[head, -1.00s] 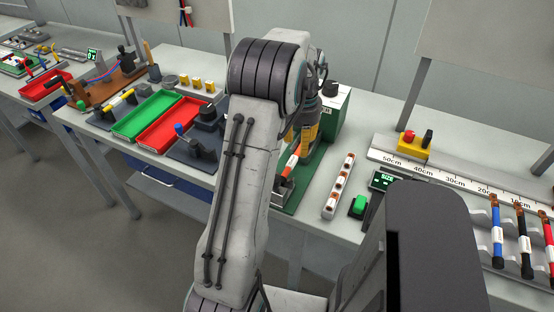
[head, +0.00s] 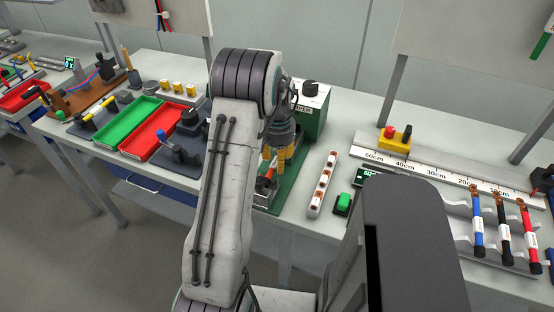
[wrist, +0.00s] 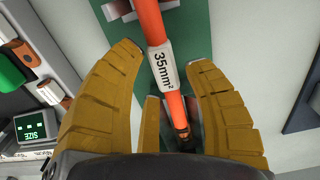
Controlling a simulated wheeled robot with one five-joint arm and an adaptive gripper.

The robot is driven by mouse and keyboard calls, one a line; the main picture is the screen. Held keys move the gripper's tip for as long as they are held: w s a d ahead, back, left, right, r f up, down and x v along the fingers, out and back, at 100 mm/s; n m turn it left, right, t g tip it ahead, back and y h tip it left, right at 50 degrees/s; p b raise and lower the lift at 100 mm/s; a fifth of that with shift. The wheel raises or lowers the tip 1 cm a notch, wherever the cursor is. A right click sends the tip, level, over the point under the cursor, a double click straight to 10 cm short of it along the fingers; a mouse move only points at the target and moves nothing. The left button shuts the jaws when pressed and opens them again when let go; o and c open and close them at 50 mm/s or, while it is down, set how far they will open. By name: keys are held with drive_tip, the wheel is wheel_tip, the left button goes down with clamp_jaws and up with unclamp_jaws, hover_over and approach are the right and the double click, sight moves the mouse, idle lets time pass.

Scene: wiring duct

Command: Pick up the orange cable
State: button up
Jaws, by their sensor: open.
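The orange cable (wrist: 151,22) runs lengthwise through the wrist view, with a white "35mm²" label (wrist: 164,68) and a black lower end. My gripper (wrist: 166,58) has yellow-brown fingers, open, one on each side of the cable. Gaps show between the fingers and the cable; depth is hard to tell. In the head view my gripper (head: 277,160) points down over the green base plate, and a bit of the orange cable (head: 268,174) shows below it. My arm hides much of that spot.
A green machine (head: 314,112) stands just behind my gripper. To its right are a white terminal strip (head: 324,185), a green button (head: 343,202) and a ruler rail (head: 430,172) with blue, black and red cables. Red and green trays (head: 127,125) lie to the left.

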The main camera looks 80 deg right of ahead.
drive_tip(key=shift+f, duration=0.35)
clamp_jaws()
idle(0.3)
